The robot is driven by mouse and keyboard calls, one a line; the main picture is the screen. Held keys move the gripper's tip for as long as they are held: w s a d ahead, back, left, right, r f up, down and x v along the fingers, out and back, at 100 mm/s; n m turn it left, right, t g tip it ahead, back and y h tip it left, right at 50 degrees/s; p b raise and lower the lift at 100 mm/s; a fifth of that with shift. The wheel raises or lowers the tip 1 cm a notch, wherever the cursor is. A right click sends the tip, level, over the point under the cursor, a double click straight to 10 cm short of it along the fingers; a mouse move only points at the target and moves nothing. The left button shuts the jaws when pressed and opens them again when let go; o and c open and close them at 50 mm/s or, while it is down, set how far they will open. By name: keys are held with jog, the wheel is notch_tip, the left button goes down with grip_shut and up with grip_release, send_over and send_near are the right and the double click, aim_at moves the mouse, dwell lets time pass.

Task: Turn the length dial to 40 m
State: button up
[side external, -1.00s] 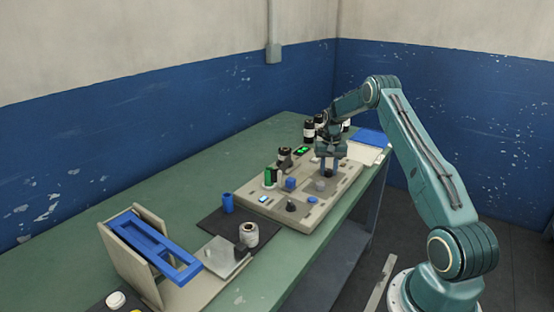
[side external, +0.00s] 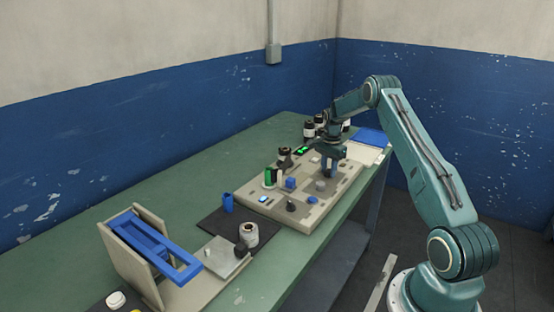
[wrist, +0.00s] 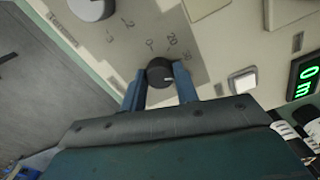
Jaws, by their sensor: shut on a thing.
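The dark round dial (wrist: 159,72) is between the two blue fingers of my gripper (wrist: 160,84) in the wrist view. My gripper is shut on it. A short white pointer mark shows on the dial's right side. Printed numbers curve around it, with 20 (wrist: 172,40) above right; the others are small and hard to read.
A white-grey knob (wrist: 90,8) is at the wrist view's upper left, and a pale square button (wrist: 242,81) lies right of the dial. Dark-and-white cylinders (side external: 309,130) stand behind.

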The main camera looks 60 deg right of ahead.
aim_at(329, 170)
jog(key=shift+m, duration=1.2)
jog(key=o, duration=1)
jog(key=shift+r, duration=0.15)
notch_tip(329, 170, up, 14)
jog(key=shift+f, duration=0.2)
jog(key=shift+r, duration=0.1)
